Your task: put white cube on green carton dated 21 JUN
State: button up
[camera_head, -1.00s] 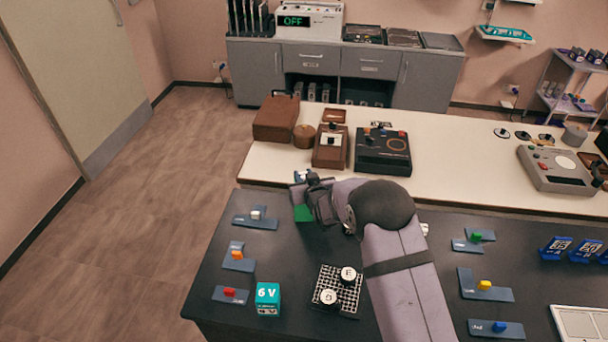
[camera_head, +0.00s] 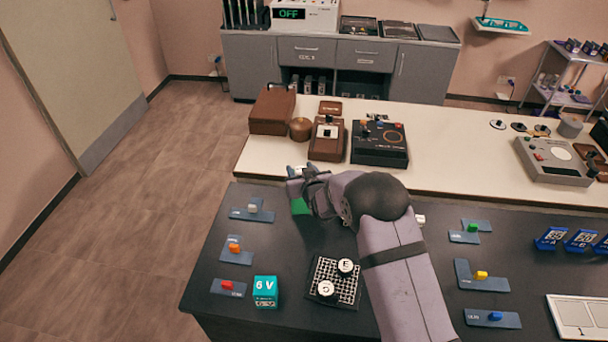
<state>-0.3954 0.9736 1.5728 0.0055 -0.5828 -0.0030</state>
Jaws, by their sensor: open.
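A small white cube (camera_head: 252,208) sits on a blue-grey plate (camera_head: 262,216) at the left of the dark table. Another small white thing (camera_head: 420,219) shows just right of my arm, partly hidden; I cannot tell what it is. A green object (camera_head: 299,206) stands near the table's far edge, mostly hidden under my gripper; no date can be read on it. My gripper (camera_head: 295,171) is open above and behind this green object, right of the white cube and apart from it. Its fingertips are small and partly hidden, and I see nothing held.
Plates with an orange block (camera_head: 234,248) and a red block (camera_head: 227,285) lie at left. A teal 6 V box (camera_head: 265,290) and a grid tray (camera_head: 320,284) with two round pieces stand in front. Yellow (camera_head: 481,275), green and blue blocks lie at right.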

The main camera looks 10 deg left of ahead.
jog(key=shift+r, duration=0.2)
jog(key=b+v, duration=0.3)
jog(key=v, duration=0.9)
jog(key=s+d+f+m+g+h, duration=0.1)
jog(key=s+d+f+g+h, duration=0.15)
jog(key=s+d, duration=0.4)
jog(key=s+d+f+m+g+h, duration=0.1)
jog(key=s+d+f+g, duration=0.1)
jog(key=s+d+g, duration=0.55)
jog(key=s+d, duration=0.2)
jog(key=s, duration=0.3)
jog(key=s+d+m+g+h, duration=0.1)
jog(key=s+d, duration=0.2)
jog(key=s, duration=0.3)
jog(key=s+d+m+g, duration=0.1)
jog(key=s+d, duration=0.2)
jog(key=s, duration=0.4)
jog(key=shift+d+f+g, duration=0.2)
jog(key=shift+d+g, duration=0.1)
jog(key=shift+d, duration=0.05)
